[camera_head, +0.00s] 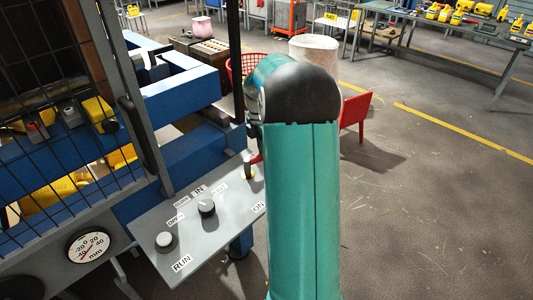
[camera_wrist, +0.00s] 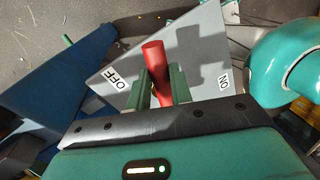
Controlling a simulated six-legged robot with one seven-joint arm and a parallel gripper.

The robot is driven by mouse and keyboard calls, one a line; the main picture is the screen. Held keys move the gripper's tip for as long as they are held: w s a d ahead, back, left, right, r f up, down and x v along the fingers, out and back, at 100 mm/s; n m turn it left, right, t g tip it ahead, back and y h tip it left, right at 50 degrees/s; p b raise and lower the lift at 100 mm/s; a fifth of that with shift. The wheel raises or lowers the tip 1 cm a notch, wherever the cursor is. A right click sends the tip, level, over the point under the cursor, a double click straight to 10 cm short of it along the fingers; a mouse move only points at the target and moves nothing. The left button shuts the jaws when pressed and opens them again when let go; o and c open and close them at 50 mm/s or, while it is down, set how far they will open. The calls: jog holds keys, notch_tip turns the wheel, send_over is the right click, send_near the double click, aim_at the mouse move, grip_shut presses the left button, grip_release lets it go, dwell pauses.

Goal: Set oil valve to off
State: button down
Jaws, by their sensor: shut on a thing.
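In the wrist view, the red valve handle (camera_wrist: 154,56) stands between the two green fingers of my gripper (camera_wrist: 162,78), which are shut on it. Its rounded tip sticks out past the fingers, leaning slightly left. Behind it is the grey panel (camera_wrist: 205,25), with an OFF label (camera_wrist: 118,79) left of the handle and an ON label (camera_wrist: 225,82) to the right. The handle lies between the labels, closer to OFF. In the head view, an ON label (camera_head: 258,207) shows at the panel's right edge; my teal arm hides much of the area beside it.
The sloped grey panel (camera_head: 172,264) carries a black knob (camera_head: 206,208), a round button (camera_head: 165,241) and a RUN label (camera_head: 182,263). A gauge (camera_head: 88,246) and mesh guard are left. A red chair (camera_head: 355,112) stands behind my arm. Floor at right is clear.

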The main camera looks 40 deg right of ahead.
jog(key=shift+w+n+h, duration=0.3)
jog(key=shift+w+n, duration=0.7)
jog(key=shift+n, duration=0.6)
jog(key=c, duration=1.3)
grip_release()
jog(key=shift+a, duration=0.1)
jog(key=shift+o, duration=0.2)
jog(key=shift+w+r, duration=0.1)
jog(key=shift+r, duration=0.45)
notch_tip(320, 180, up, 12)
jog(key=w, duration=0.2)
jog(key=shift+w+r, duration=0.2)
jog(key=shift+r, duration=0.05)
